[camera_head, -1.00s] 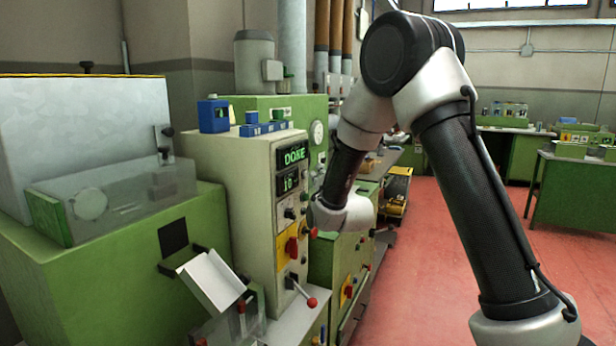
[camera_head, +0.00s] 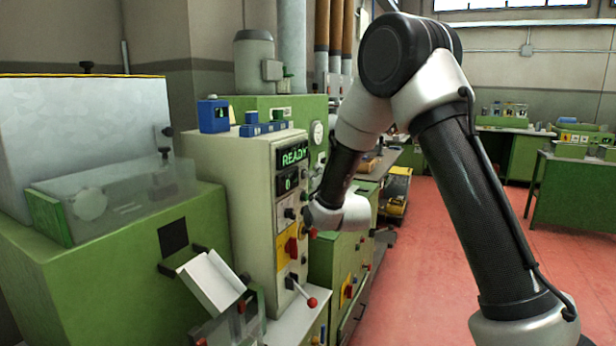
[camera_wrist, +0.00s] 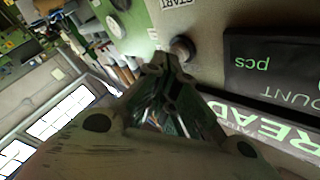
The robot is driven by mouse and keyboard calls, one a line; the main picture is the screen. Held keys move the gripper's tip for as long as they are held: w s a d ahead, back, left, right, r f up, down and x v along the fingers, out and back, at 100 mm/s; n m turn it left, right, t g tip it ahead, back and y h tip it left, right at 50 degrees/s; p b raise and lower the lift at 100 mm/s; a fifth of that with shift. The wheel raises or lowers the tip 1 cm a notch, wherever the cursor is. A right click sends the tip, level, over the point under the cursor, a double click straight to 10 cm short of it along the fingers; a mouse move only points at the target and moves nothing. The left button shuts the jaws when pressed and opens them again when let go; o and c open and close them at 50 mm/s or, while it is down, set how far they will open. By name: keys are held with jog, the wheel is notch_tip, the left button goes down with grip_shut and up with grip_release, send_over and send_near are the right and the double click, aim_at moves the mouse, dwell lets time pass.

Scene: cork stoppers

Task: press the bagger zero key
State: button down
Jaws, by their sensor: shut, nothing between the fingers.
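The bagger's cream control panel (camera_head: 261,230) stands left of my arm. Its upper display (camera_head: 294,154) reads READY in green and the count display (camera_head: 288,182) below it reads 0. In the wrist view, upside down, the READY display (camera_wrist: 270,130) and the count display (camera_wrist: 275,70) marked "pcs" also show. My gripper (camera_wrist: 165,62) is shut and empty, its tips close to a round dark key (camera_wrist: 182,47) on the panel. I cannot tell whether they touch it. No zero label is readable. In the head view my fingertips are hard to make out.
A START label (camera_wrist: 180,3) is beyond the key. Lower on the panel are a red switch (camera_head: 291,247) and a lever with a red ball (camera_head: 312,302). A white chute (camera_head: 210,281) juts out at the left. Red floor (camera_head: 420,270) is open at the right.

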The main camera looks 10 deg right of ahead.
jog(key=shift+s+d, duration=0.5)
jog(key=shift+d, duration=0.15)
jog(key=shift+s+d, duration=0.75)
jog(key=shift+d, duration=0.25)
jog(key=shift+s+d, duration=0.7)
jog(key=shift+d, duration=0.3)
